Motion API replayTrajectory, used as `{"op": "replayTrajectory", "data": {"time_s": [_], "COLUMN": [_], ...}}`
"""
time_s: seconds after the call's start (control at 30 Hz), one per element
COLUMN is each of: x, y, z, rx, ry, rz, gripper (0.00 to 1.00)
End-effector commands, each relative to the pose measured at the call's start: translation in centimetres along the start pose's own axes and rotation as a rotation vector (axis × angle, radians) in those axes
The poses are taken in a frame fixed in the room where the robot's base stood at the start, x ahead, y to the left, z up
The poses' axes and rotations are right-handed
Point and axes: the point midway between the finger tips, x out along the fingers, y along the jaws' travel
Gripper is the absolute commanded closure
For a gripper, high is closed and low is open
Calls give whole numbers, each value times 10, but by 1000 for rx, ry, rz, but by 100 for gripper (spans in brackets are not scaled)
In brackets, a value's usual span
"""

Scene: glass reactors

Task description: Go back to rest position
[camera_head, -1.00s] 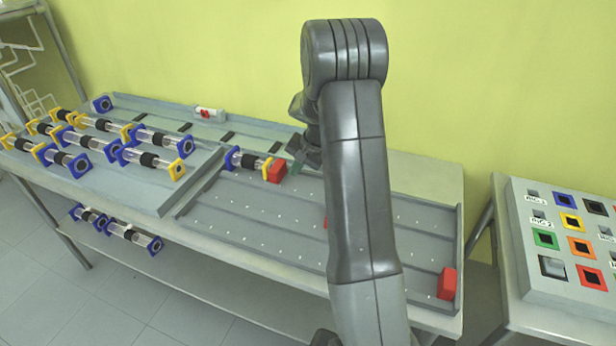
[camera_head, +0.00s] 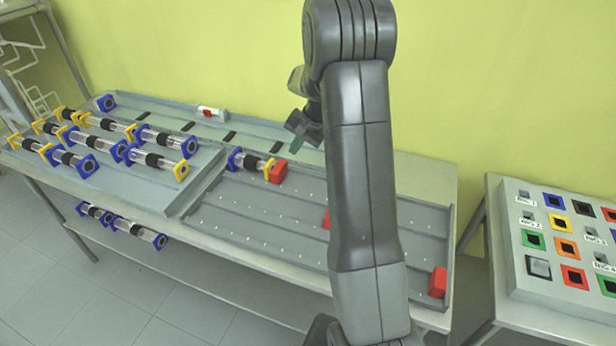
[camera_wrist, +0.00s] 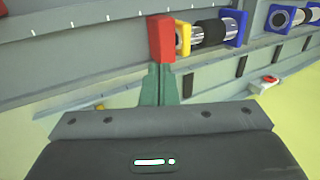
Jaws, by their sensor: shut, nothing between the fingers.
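My gripper (camera_wrist: 160,84) shows in the wrist view as green fingers close together, with nothing held between them. In the head view my gripper (camera_head: 306,130) is partly hidden beside my raised arm, above the back of the tray. A red block (camera_wrist: 161,40) shows just beyond the fingertips in the wrist view, next to a glass reactor (camera_wrist: 211,33) with one yellow and one blue end. In the head view that reactor (camera_head: 248,162) lies in the right-hand tray, with the red block (camera_head: 279,171) at its right end.
The right-hand tray (camera_head: 240,213) has more red blocks, one at its right end (camera_head: 438,282). Several reactors lie on the left tray (camera_head: 130,187), others on the shelf below. A red-and-white part (camera_head: 211,112) sits at the back. A button panel (camera_head: 540,283) stands right.

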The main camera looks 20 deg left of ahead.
Motion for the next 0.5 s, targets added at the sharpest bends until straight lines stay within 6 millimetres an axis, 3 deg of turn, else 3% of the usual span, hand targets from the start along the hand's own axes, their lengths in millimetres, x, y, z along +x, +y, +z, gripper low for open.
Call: {"op": "replayTrajectory", "data": {"time_s": [0.27, 0.5], "x": [2, 17], "y": [1, 8], "z": [0, 0], "rx": [0, 0], "ry": [0, -2], "rz": [0, 1], "gripper": [100, 100]}}
